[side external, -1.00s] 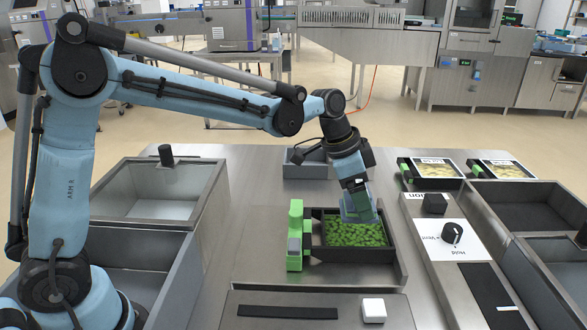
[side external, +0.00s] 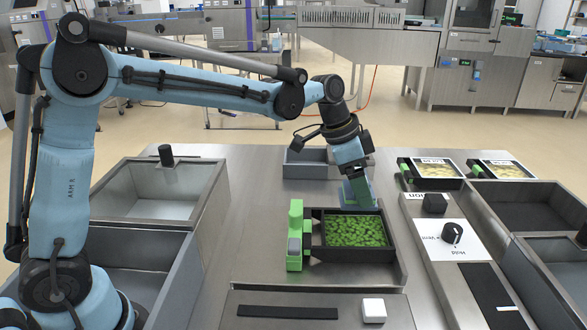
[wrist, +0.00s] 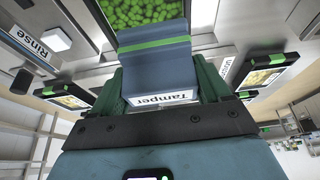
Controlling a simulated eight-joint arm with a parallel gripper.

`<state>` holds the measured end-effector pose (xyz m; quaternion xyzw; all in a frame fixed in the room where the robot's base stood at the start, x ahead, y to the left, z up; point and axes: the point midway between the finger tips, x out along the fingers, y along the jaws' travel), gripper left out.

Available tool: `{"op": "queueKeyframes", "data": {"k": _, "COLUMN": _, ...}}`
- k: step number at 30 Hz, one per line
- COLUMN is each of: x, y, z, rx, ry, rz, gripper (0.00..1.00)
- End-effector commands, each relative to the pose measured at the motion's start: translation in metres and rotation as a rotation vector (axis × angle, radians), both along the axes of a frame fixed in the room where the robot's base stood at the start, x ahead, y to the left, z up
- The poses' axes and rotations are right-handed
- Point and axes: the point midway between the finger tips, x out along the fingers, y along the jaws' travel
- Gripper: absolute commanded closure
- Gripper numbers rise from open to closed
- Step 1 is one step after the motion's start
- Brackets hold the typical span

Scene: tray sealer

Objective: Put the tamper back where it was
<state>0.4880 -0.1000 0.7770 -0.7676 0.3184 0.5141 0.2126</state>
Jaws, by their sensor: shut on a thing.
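My gripper (wrist: 160,88) is shut on the tamper (wrist: 155,62), a blue-grey block with a green stripe and a white "Tamper" label. In the side external view, my gripper (side external: 357,190) holds it at the back edge of the black tray (side external: 352,254). The tamper's lower end looks above the rim there. The tray is filled with small green pieces (side external: 354,230), which also show beyond the tamper in the wrist view (wrist: 135,12).
A small grey bin (side external: 304,170) stands at the back of the counter. Green clamp parts (side external: 295,235) stand left of the tray. A knob panel (side external: 450,235) and two filled trays are to the right. Large grey bins (side external: 160,190) stand left.

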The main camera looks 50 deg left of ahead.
Motion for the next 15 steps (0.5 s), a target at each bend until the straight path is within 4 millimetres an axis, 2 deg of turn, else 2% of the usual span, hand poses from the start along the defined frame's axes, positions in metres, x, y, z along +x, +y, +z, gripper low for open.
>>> {"op": "queueKeyframes", "data": {"k": 5, "x": 0.032, "y": 0.054, "z": -0.011, "rx": 0.003, "ry": 0.004, "rz": 0.012, "gripper": 0.66}}
{"op": "queueKeyframes", "data": {"k": 9, "x": 0.053, "y": 0.108, "z": -0.023, "rx": 0.004, "ry": 0.004, "rz": 0.011, "gripper": 0.66}}
{"op": "queueKeyframes", "data": {"k": 15, "x": 0.067, "y": 0.172, "z": -0.04, "rx": 0.0, "ry": 0.0, "rz": 0.006, "gripper": 0.66}}
